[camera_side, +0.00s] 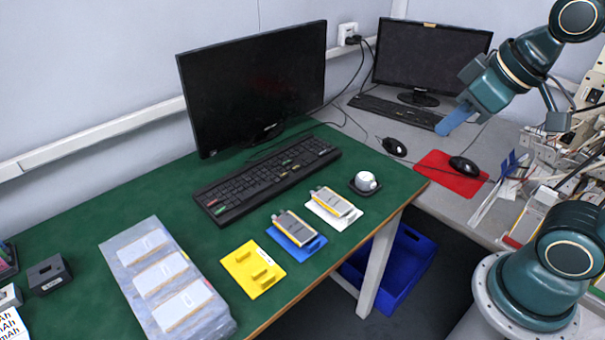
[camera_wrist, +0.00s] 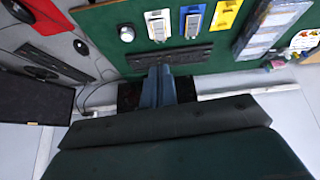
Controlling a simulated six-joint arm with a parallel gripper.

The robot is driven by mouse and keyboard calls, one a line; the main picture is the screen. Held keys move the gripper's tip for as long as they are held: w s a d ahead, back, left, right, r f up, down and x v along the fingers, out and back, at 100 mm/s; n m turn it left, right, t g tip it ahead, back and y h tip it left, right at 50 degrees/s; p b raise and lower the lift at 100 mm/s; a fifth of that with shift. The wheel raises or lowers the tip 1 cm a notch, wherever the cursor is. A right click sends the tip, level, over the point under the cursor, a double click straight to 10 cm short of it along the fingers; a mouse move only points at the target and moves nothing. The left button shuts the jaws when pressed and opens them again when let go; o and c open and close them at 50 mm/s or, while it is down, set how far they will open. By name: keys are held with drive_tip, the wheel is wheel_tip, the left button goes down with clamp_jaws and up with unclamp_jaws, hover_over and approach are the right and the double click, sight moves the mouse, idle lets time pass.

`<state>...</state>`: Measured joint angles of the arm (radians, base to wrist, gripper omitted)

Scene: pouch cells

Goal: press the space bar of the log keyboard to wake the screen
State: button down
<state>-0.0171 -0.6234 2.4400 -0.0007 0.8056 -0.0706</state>
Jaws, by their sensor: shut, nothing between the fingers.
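A black keyboard (camera_side: 268,178) with some coloured keys lies on the green desk, in front of a large dark monitor (camera_side: 255,85). It also shows in the wrist view (camera_wrist: 195,55), partly behind my fingers. A second black keyboard (camera_side: 395,110) lies on the grey table before a smaller dark monitor (camera_side: 430,60). No label shows which is the log keyboard. My gripper (camera_side: 443,129) is shut and empty, raised on the right, apart from both keyboards. Its blue fingers also show in the wrist view (camera_wrist: 160,75). The space bars are too small to make out clearly.
A white knob-like item on a dark base (camera_side: 365,183), white, blue (camera_side: 297,240) and yellow (camera_side: 253,268) trays, and a bagged set of cells (camera_side: 165,280) lie near the desk's front. A mouse (camera_side: 395,147) and a red mat (camera_side: 450,175) lie on the grey table.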

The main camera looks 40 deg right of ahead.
drive_tip(key=w+a+n, duration=0.2)
drive_tip(key=w, duration=0.8)
drive_tip(key=n+t+y, duration=0.2)
drive_tip(key=n+t, duration=0.1)
drive_tip(key=n, duration=0.5)
hover_over(256, 192)
wheel_tip(256, 192, down, 20)
drive_tip(key=shift+s+d+r, duration=0.15)
drive_tip(key=shift+s+d, duration=0.1)
drive_tip(key=shift+d, duration=0.1)
drive_tip(key=shift+f, duration=4.4)
